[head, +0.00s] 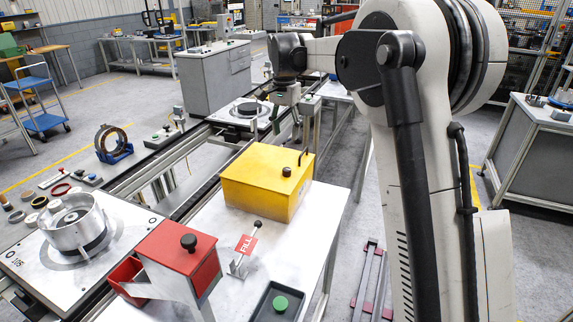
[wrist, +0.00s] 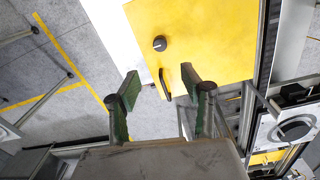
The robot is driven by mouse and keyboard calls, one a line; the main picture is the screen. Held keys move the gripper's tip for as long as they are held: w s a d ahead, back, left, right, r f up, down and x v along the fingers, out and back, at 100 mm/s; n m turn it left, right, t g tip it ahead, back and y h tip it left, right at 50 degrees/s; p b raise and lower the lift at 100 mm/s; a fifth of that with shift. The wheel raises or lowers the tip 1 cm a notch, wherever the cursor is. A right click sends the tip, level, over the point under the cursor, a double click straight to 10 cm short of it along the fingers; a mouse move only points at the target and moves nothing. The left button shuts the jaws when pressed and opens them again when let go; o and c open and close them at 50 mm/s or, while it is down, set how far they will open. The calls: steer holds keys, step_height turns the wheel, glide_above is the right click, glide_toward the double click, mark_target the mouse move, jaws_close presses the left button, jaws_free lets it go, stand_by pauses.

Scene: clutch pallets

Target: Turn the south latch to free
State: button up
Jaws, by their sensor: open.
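I cannot tell for sure which part is the south latch; no latch labelled south is readable. A yellow box (head: 262,188) stands on the white bench, with a black knob (head: 286,172) and a thin black handle on top. My gripper (head: 302,130) is beyond this box in the head view, above the bench's far end. In the wrist view my gripper (wrist: 160,88) is open and empty, its green-padded fingers apart. The yellow box (wrist: 215,35), its knob (wrist: 159,44) and its black handle (wrist: 164,84) show past the fingertips.
A near pallet (head: 125,222) bears a round metal housing (head: 75,224). A far pallet (head: 222,112) bears a black disc. A grey cabinet (head: 205,85) stands behind.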

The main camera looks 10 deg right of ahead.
mark_target(287, 169)
step_height(287, 169, down, 14)
steer(key=shift+d+r+p, duration=0.1)
steer(key=shift+p, duration=0.65)
jaws_close()
